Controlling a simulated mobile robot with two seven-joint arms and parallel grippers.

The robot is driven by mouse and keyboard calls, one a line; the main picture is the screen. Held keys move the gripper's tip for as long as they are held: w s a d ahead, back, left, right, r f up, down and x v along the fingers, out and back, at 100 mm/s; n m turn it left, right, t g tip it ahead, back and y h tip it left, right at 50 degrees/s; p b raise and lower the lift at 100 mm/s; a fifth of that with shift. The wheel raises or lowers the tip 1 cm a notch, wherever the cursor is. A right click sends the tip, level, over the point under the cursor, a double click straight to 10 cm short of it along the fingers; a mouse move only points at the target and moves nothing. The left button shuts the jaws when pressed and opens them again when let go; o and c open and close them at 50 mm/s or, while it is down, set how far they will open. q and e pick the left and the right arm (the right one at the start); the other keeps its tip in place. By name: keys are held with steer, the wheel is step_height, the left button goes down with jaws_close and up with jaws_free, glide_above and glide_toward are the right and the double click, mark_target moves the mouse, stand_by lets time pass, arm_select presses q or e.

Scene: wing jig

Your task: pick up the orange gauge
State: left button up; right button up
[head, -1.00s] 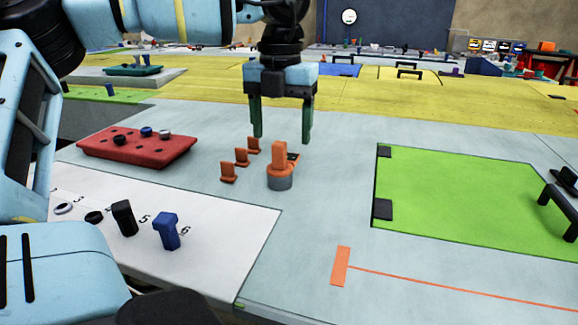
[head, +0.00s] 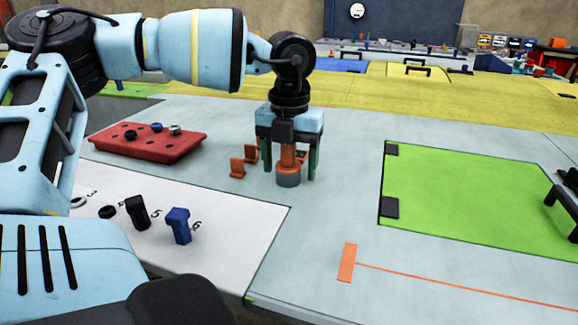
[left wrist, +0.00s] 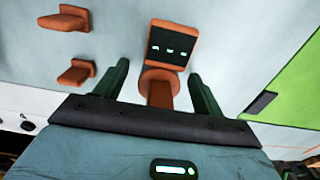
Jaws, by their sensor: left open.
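In the left wrist view the gauge (left wrist: 160,86) shows a dark display with small green marks. My left gripper (head: 290,172) is open, pointing down, with its green fingers on either side of the gauge. In the left wrist view its fingers (left wrist: 160,85) stand apart, with the gauge's orange stem between them and gaps on both sides. My right gripper is not in view.
Small orange brackets (head: 237,167) stand just left of the gauge. A red tray (head: 150,152) lies farther left, and a white numbered panel (head: 215,215) with a blue peg (head: 179,226) in front. A green panel (head: 470,205) lies right; the surface between is clear.

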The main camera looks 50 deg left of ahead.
arm_select(q)
steer(key=c, duration=1.5)
steer(key=shift+o, duration=0.2)
steer(key=shift+r, duration=0.1)
steer(key=shift+r, duration=0.6)
step_height(320, 180, up, 3)
steer(key=shift+f+b, duration=0.2)
steer(key=shift+b, duration=0.1)
steer(key=w+d, duration=0.3)
steer(key=w+d+b, duration=0.1)
steer(key=w+d, duration=0.2)
steer(key=w, duration=0.1)
steer(key=w+d+r+b, duration=0.1)
steer(key=w+d, duration=0.1)
steer(key=w, duration=0.2)
steer(key=shift+d, duration=0.4)
steer(key=shift+w+d, duration=0.45)
steer(key=shift+w, duration=0.1)
steer(key=shift+w+d+r, duration=0.1)
steer(key=shift+w, duration=0.1)
